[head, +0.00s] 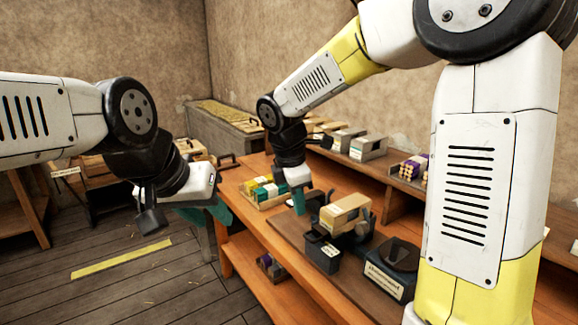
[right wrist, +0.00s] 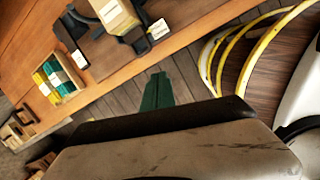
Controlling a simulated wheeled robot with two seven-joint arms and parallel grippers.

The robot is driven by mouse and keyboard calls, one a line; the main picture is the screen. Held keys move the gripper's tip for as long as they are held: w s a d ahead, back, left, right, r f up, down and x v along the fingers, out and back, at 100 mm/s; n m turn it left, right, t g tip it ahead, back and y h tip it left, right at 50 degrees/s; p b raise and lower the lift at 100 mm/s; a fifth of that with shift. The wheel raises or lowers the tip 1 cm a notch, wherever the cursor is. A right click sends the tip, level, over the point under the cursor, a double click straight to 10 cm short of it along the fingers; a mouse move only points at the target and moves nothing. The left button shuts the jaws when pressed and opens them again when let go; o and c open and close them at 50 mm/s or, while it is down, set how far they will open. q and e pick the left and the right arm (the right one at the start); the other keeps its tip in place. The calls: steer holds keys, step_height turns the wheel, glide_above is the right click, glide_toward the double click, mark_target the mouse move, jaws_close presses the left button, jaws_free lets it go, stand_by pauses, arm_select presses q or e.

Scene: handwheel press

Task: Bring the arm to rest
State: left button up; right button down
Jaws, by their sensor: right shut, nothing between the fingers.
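My right arm comes in from the right in the head view and bends down at a black wrist. Its gripper (head: 298,203) points down, and in the picture it overlaps the bench between the tray and the dark device. In the right wrist view its green fingers (right wrist: 156,92) are together with nothing between them, seen against the floor beside the bench edge. My left arm comes in from the left. Its gripper (head: 217,213) is partly hidden by its own wrist, at the bench's left end in the picture; its finger gap cannot be made out.
The wooden bench (head: 240,205) holds a tray of green and yellow boxes (head: 264,190), a dark device with a tan block (head: 345,213) and a black labelled holder (head: 390,268). A raised shelf behind carries grey boxes (head: 368,147). Floor with a yellow strip (head: 120,259) is open at left.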

steer(key=s+d+r+m+t+y, duration=0.2)
steer(key=s+d+r+m, duration=0.1)
steer(key=s+d+m, duration=0.3)
steer(key=s+d+r+m+t+y, duration=0.2)
steer(key=s+d+r+m, duration=0.2)
steer(key=s+m, duration=0.6)
steer(key=d+m, duration=0.2)
steer(key=m, duration=0.3)
steer(key=shift+s+d+r, duration=0.15)
steer(key=shift+d+r, duration=0.1)
steer(key=shift+r, duration=0.05)
